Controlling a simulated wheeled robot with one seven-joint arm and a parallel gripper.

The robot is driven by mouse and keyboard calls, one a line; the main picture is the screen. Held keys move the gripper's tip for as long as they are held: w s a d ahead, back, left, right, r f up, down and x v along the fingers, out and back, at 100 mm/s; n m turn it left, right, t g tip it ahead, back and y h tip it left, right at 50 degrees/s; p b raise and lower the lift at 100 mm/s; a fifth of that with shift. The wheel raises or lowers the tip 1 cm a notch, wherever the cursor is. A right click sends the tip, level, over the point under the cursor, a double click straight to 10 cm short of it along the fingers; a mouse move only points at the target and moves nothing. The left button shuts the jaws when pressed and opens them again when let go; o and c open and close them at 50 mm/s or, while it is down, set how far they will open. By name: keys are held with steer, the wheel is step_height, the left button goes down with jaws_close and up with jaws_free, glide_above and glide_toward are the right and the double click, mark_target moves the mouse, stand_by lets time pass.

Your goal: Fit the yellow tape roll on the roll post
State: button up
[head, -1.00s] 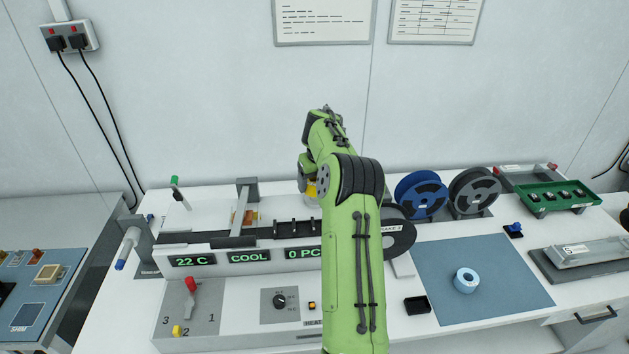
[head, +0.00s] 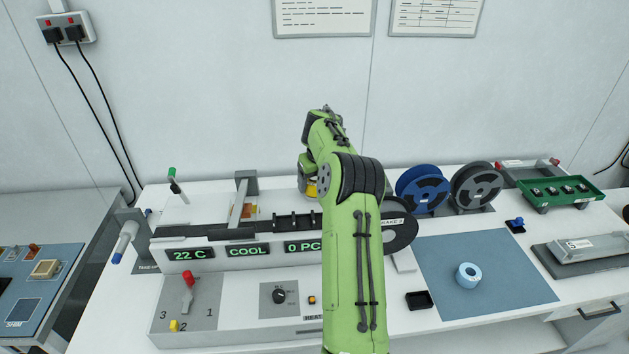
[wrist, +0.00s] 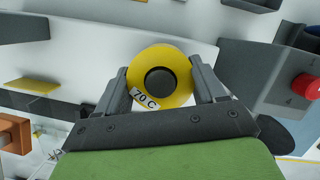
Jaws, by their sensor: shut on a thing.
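The yellow tape roll (wrist: 182,61), with a "70 C" label on its near edge, is between the two fingers of my gripper (wrist: 160,77) in the wrist view. My gripper is shut on it, with a finger against either side. A dark round piece fills the roll's middle; I cannot tell whether it is the core or a post. In the head view only a bit of the yellow roll (head: 311,190) shows under my wrist, behind the machine's track. I cannot make out the roll post for certain; my arm hides part of that area.
The machine's dark track (head: 235,231) runs in front. Blue (head: 423,190) and grey (head: 476,187) reels stand to the right, near a green tray (head: 562,193). A light blue tape roll (head: 468,277) lies on the blue mat (head: 440,300). A red knob (wrist: 306,87) shows in the wrist view.

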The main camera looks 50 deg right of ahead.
steer(key=shift+f+b, duration=0.3)
steer(key=shift+f, duration=0.1)
steer(key=o, duration=1.1)
steer(key=shift+o, duration=0.2)
steer(key=shift+r, duration=0.15)
steer(key=p+v, duration=0.2)
steer(key=v, duration=1.3)
steer(key=shift+r+p, duration=0.3)
steer(key=shift+p, duration=0.05)
